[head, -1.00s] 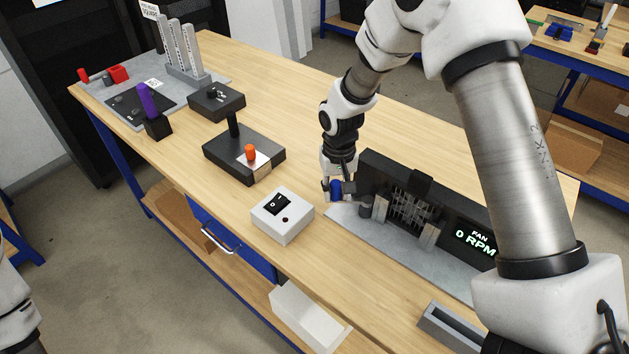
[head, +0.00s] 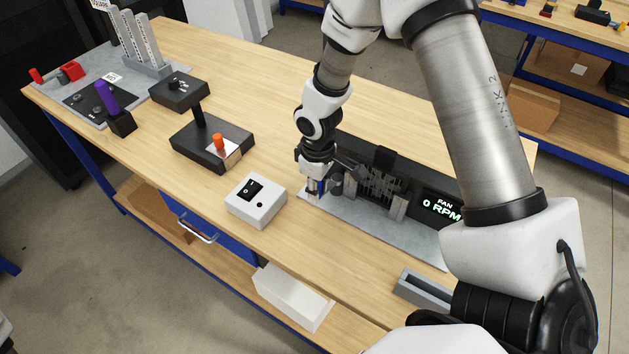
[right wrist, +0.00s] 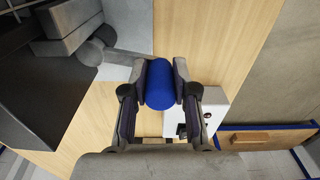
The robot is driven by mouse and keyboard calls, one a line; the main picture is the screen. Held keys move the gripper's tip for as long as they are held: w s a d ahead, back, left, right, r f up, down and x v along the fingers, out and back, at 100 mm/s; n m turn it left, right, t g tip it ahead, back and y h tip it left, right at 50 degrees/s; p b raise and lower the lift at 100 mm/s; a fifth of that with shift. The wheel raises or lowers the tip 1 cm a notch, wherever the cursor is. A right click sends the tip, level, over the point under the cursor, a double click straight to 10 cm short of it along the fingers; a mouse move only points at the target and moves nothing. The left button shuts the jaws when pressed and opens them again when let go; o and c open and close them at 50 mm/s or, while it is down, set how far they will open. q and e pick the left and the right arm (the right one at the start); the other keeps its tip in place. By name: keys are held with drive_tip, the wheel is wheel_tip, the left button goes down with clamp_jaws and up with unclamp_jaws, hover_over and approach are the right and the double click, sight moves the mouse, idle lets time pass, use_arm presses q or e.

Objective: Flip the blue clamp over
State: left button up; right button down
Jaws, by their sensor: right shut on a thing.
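The blue clamp's blue, rounded grip (right wrist: 160,84) sits between the two fingers of my right gripper (right wrist: 160,76) in the right wrist view. The fingers are shut on it from both sides. In the head view my right gripper (head: 314,190) points down at the left end of the fan fixture (head: 375,180), and only a little of the blue clamp (head: 318,187) shows between the fingers. A dark bar (head: 348,163) shows just right of the gripper, by the fan; I cannot tell whether it belongs to the clamp. My left gripper is out of view.
A white switch box (head: 256,202) stands left of the gripper. A black box with an orange knob (head: 219,141) is farther back. A fan display (head: 441,207) reads 0 RPM. A grey tray (head: 424,290) lies near the front edge. Bare wood lies around the switch box.

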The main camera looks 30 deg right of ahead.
drive_tip(key=shift+s+f, duration=0.1)
drive_tip(key=shift+s, duration=0.15)
drive_tip(key=c, duration=0.9)
unclamp_jaws()
drive_tip(key=shift+w, duration=0.2)
drive_tip(key=shift+r, duration=0.35)
wheel_tip(320, 180, up, 11)
drive_tip(key=shift+r, duration=0.2)
drive_tip(key=shift+f, duration=0.1)
